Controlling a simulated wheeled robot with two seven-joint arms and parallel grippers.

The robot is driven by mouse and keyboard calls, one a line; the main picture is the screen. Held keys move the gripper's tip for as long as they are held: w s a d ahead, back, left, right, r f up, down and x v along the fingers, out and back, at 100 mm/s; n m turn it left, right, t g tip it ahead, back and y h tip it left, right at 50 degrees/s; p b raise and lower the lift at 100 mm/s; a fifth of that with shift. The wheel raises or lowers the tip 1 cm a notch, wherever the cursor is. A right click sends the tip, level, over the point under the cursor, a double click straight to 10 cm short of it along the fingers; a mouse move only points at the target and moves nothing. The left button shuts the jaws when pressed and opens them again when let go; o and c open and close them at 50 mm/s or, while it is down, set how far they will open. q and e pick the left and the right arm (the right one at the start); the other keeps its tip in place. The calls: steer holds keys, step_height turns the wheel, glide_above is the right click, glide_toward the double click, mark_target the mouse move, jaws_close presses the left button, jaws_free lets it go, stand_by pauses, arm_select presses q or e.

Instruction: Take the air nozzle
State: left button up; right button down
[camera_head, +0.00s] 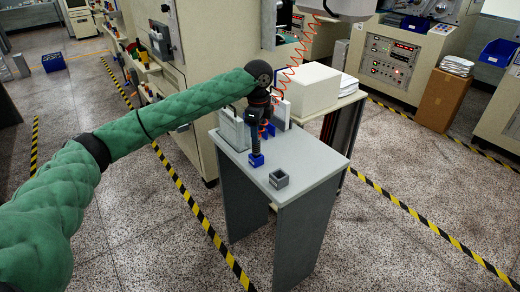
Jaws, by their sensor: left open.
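My left arm, in a green padded sleeve, reaches from the left to the small grey table. Its left gripper (262,112) is over the back part of the table, pointing down, with its fingers small and dark. An orange coiled hose (299,48) hangs from the upper right and comes down close behind the gripper. A small blue part (269,130) right by the fingers looks like the air nozzle. The gripper is open. Whether the fingers touch or surround the nozzle is too small to tell. My right gripper is not in view.
On the table (312,160) stand a dark upright piece in a blue base (256,160), a grey square cup (278,179) and grey upright plates (235,131). A white box (308,88) is behind. The table's front right is clear.

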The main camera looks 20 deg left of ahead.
mark_target(256, 148)
arm_select(q)
steer(key=shift+w+a+f+b, duration=0.25)
steer(key=shift+w+a+b, duration=0.15)
steer(key=shift+b, duration=0.1)
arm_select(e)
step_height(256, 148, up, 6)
arm_select(q)
step_height(256, 148, down, 2)
steer(key=shift+w+p, duration=0.15)
steer(key=shift+p, duration=0.2)
steer(key=shift+f, duration=0.25)
steer(key=f, duration=0.1)
steer(key=f+p, duration=0.1)
steer(key=f, duration=0.1)
steer(key=f+p, duration=0.1)
steer(key=shift+w+a+f, duration=0.1)
steer(key=shift+a+f, duration=0.15)
steer(key=shift+f, duration=0.4)
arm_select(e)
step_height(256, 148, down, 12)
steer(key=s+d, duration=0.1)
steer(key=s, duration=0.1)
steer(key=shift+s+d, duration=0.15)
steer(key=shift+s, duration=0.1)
arm_select(q)
steer(key=shift+c, duration=0.4)
jaws_close()
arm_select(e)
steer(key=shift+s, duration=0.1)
